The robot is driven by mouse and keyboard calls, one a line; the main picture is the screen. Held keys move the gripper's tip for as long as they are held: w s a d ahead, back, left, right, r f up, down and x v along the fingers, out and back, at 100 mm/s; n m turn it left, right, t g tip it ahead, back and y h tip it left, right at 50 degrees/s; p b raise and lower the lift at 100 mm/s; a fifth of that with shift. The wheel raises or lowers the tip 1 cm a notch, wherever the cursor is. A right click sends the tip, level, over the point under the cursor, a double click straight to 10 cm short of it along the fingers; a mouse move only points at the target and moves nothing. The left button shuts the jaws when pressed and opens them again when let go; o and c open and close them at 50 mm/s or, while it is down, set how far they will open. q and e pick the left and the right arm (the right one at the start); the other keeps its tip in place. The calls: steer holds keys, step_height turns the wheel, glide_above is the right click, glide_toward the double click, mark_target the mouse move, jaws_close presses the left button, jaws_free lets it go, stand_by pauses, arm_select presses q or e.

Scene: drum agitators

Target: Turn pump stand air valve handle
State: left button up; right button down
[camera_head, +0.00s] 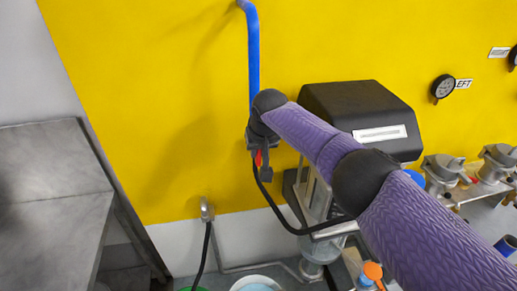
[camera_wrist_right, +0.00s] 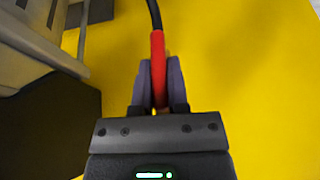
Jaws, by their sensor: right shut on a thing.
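The red valve handle (camera_wrist_right: 157,68) shows in the right wrist view between the two fingers of my right gripper (camera_wrist_right: 159,85). The fingers are shut on it, one on each side. In the head view a small part of the red handle (camera_head: 258,158) shows below the blue pipe, beside my right gripper (camera_head: 263,150). My right arm covers most of the valve body there. My left gripper is in neither view.
A blue pipe (camera_head: 253,60) runs down the yellow wall (camera_head: 150,90) to the valve. A black hose (camera_head: 268,195) hangs below it. The pump stand with its black cover (camera_head: 350,103) stands to the right. A grey metal surface (camera_head: 50,165) is at the left.

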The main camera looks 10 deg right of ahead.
steer(key=shift+y, duration=0.6)
steer(key=shift+d+m+y, duration=0.15)
steer(key=shift+m+y, duration=0.15)
steer(key=shift+y, duration=0.4)
steer(key=shift+f+y, duration=0.15)
steer(key=shift+y, duration=0.55)
steer(key=shift+d+m+y+b, duration=0.15)
steer(key=shift+m+y+b, duration=0.15)
steer(key=shift+y+b, duration=0.65)
steer(key=c, duration=0.6)
jaws_free()
